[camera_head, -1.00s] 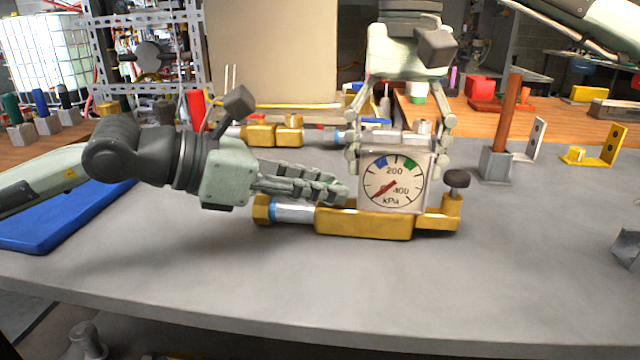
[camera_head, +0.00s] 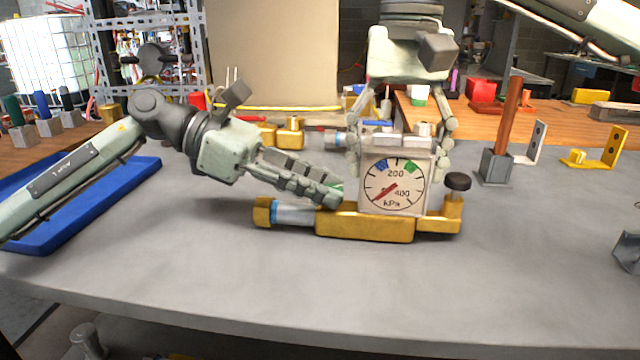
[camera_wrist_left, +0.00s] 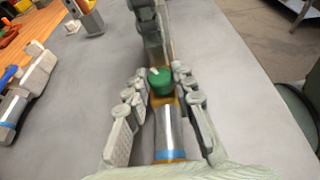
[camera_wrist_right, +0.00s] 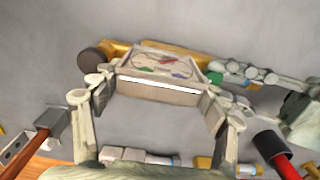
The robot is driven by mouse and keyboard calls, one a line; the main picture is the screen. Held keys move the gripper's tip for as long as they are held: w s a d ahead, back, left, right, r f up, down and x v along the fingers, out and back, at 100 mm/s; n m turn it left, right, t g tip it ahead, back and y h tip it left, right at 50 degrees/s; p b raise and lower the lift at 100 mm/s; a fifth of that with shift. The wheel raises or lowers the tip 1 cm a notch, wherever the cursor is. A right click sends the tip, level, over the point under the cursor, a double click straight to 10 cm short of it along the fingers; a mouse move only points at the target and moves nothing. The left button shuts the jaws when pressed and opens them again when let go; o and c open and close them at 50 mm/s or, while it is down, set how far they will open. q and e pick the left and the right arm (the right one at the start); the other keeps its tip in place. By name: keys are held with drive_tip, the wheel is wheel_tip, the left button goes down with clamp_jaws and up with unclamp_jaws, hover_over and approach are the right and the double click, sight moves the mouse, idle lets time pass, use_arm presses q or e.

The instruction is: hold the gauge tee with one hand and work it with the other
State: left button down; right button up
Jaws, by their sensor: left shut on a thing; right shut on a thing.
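The gauge tee has a brass body (camera_head: 365,226) lying on the grey table, with a silver, blue-ringed pipe end at left. Its square kPa gauge (camera_head: 393,185) stands on top, the red needle pointing down-left. A dark knob (camera_head: 458,181) sits at its right end. My right gripper (camera_head: 398,158) is shut on the gauge housing from behind, one finger on each side; the housing also shows in the right wrist view (camera_wrist_right: 158,90). My left gripper (camera_head: 335,193) slants down from the left, its fingers closed around a green knob (camera_wrist_left: 160,82) beside the gauge.
Another brass-and-silver fitting (camera_head: 290,134) lies behind the tee. A grey block with a brown rod (camera_head: 510,110) and a yellow bracket (camera_head: 612,148) stand at right. A blue tray (camera_head: 100,205) lies under my left arm. The table front is clear.

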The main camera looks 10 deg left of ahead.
use_arm(q)
drive_tip(key=shift+f, duration=0.1)
idle(0.4)
drive_tip(key=c, duration=1.3)
unclamp_jaws()
drive_tip(key=shift+o, duration=0.2)
drive_tip(key=v, duration=1.2)
drive_tip(key=shift+w, duration=0.15)
drive_tip(key=shift+a, duration=0.1)
